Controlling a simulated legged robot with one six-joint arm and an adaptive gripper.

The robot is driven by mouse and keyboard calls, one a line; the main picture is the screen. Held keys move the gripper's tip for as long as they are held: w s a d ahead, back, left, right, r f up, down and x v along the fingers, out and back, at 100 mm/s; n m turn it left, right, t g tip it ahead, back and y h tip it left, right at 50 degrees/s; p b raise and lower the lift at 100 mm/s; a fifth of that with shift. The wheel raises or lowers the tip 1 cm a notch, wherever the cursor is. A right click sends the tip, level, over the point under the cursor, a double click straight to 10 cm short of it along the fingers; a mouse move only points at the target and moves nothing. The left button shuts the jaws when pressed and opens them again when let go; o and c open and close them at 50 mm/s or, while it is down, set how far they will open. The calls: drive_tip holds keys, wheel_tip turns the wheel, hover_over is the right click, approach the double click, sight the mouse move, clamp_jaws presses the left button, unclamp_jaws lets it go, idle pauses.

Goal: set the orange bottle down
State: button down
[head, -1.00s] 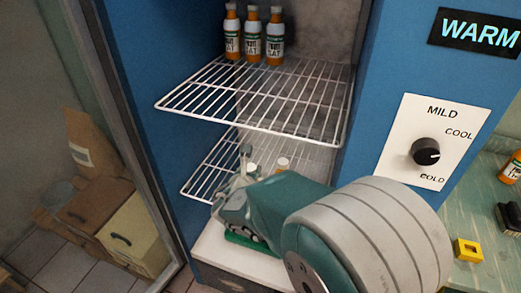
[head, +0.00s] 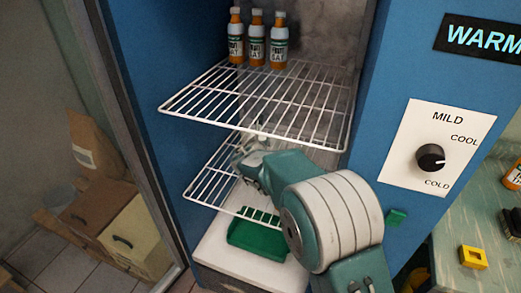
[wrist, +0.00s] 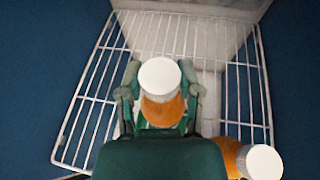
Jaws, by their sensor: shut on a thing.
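In the wrist view an orange bottle (wrist: 162,110) with a white cap stands between the two green fingers of my gripper (wrist: 161,96), which is shut on it. It is over the white wire lower shelf (wrist: 88,100); I cannot tell whether its base touches the wires. A second orange bottle with a white cap (wrist: 262,162) is close by at the lower right. In the head view my gripper (head: 250,150) is at the lower shelf (head: 205,185), under the upper shelf.
Several orange bottles (head: 257,38) stand at the back of the upper wire shelf (head: 215,97), above my gripper. Blue cabinet walls (head: 150,90) flank the shelves. A green tray (head: 255,235) lies on the white ledge below. The lower shelf's left part is bare.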

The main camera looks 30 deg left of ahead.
wheel_tip(320, 180, down, 3)
drive_tip(key=shift+f, duration=0.15)
drive_tip(key=shift+c, duration=1.4)
unclamp_jaws()
drive_tip(key=shift+f, duration=0.2)
drive_tip(key=shift+r, duration=0.15)
drive_tip(key=v, duration=1.2)
